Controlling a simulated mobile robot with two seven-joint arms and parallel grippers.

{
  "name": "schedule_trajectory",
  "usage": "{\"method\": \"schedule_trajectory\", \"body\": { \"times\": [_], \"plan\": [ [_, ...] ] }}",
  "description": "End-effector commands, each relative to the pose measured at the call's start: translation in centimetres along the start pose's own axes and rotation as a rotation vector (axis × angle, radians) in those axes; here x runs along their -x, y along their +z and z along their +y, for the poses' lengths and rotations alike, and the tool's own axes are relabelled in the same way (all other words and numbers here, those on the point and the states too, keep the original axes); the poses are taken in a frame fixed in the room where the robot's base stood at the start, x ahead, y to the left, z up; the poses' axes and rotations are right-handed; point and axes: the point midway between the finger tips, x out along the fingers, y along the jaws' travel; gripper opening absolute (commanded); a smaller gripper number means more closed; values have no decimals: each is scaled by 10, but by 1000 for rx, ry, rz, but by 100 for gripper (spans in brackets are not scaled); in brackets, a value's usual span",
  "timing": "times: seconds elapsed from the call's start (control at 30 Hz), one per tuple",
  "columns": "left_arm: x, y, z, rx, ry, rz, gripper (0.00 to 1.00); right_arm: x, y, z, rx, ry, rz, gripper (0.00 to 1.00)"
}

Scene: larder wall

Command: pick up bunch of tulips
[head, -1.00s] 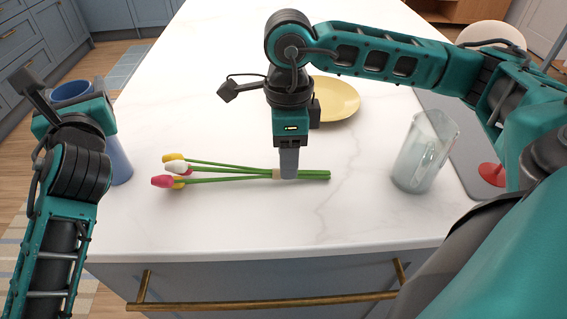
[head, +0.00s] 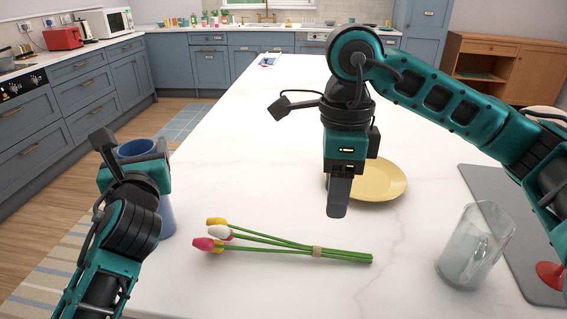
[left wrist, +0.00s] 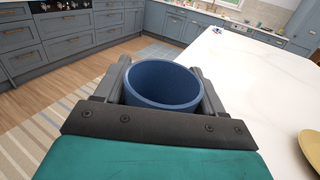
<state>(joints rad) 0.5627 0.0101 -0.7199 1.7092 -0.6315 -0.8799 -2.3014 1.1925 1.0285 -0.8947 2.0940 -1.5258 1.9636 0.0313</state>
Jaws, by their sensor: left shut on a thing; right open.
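The bunch of tulips (head: 290,246) lies on the white counter, its pink, white and yellow heads to the left and its green stems tied with a tan band to the right. My right gripper (head: 338,208) is open and empty, pointing down above the counter behind the stems, apart from them. My left gripper (left wrist: 163,84) is shut on a blue vase-like container (left wrist: 160,82), with a finger on each side of it. The container also shows in the head view (head: 167,215), partly hidden behind my left gripper, at the counter's left edge.
A yellow plate (head: 385,180) lies behind my right gripper. A clear glass jug (head: 472,250) stands to the right of the stems, beside a grey mat (head: 510,215) with a red item (head: 551,275). The counter between tulips and container is clear.

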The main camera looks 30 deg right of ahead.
Motion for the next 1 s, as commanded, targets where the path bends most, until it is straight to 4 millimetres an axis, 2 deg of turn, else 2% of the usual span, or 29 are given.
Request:
{"method": "schedule_trajectory", "body": {
  "times": [0.03,0.17,0.33,0.6,0.8,1.0],
  "plan": [
    [0,-1,0,-1,1,1,28,-1,0,0,1,-1,-3,55],
    [0,-1,0,-1,1,1,28,-6,6,-1,8,-16,-46,68],
    [0,-1,0,-2,1,1,28,-21,23,-3,45,-65,-187,83],
    [0,-1,0,-1,1,1,28,-36,55,0,158,-169,-477,83],
    [0,-1,0,-1,1,1,28,-35,70,9,245,-234,-664,83],
    [0,-1,0,-1,1,1,28,-30,77,17,296,-270,-773,83]
  ]
}}
